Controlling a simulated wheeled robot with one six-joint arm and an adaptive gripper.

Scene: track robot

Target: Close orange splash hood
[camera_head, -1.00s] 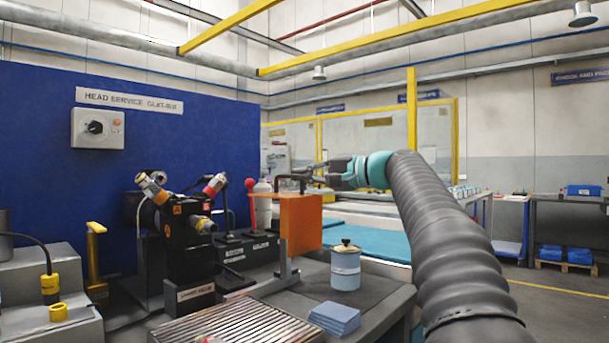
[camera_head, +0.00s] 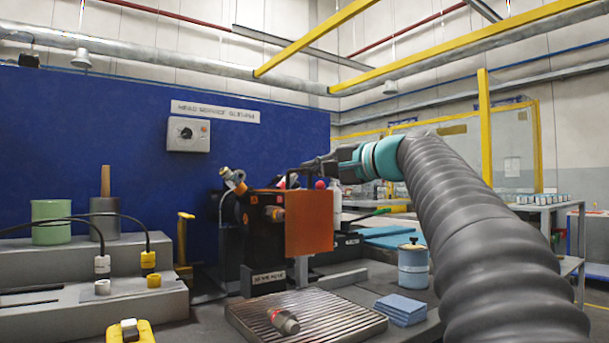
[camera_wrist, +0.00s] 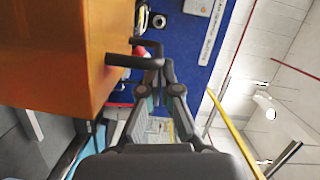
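The orange splash hood (camera_head: 309,222) is a flat-faced orange panel in front of the dark machine head (camera_head: 258,240), covering part of it. In the wrist view the hood (camera_wrist: 55,55) fills the left side, with a dark bent handle (camera_wrist: 122,60) sticking out from it. My gripper (camera_head: 308,166) is just above the hood's top edge. In the wrist view my gripper's fingertips (camera_wrist: 163,68) are close together at the handle's outer end, with a narrow gap; they appear shut on it. The exact contact is partly hidden.
A slatted tray (camera_head: 345,320) with a small cylindrical fitting (camera_head: 284,321) lies before the machine. A blue lidded canister (camera_head: 413,266) and blue cloths (camera_head: 402,310) stand at right. Grey steps (camera_head: 95,315) with cables and a green pot (camera_head: 50,222) are at left.

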